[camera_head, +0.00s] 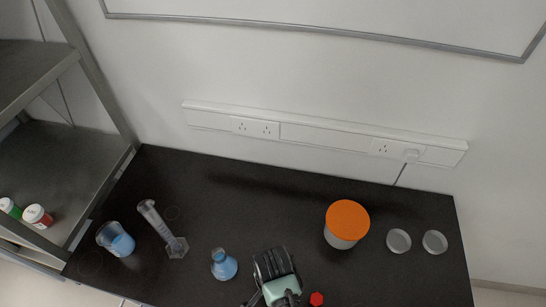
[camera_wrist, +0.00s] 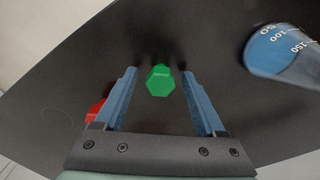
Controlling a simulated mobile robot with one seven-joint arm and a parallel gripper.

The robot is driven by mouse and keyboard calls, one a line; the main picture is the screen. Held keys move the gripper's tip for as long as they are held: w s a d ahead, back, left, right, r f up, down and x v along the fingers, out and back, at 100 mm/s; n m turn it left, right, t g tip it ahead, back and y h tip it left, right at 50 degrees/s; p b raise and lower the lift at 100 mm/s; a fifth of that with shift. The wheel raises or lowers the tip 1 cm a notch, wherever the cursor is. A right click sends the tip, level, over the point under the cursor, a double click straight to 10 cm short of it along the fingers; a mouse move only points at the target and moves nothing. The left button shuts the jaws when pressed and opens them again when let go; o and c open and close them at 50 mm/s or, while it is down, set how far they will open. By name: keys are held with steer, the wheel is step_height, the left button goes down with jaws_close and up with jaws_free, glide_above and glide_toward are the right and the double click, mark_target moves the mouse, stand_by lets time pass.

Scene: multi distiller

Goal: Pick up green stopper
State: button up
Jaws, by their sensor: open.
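The green stopper (camera_wrist: 160,81) lies on the black table in the wrist view, with its hexagonal face toward the camera. My gripper (camera_wrist: 159,73) is open, and its two blue fingers stand on either side of the stopper with a gap to each. I cannot tell how far above the table the fingertips are. In the head view my gripper (camera_head: 277,268) is at the table's front edge, and the green stopper is hidden there, apparently behind my arm.
A red stopper (camera_head: 316,299) lies just right of my gripper. A flask with blue liquid (camera_head: 223,267) stands to its left. A graduated cylinder (camera_head: 160,226), a beaker (camera_head: 117,240), an orange-lidded container (camera_head: 347,222) and two clear dishes (camera_head: 398,241) stand farther off. The table's back middle is clear.

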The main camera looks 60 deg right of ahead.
steer(key=shift+f, duration=0.1)
steer(key=shift+c, duration=0.2)
jaws_close()
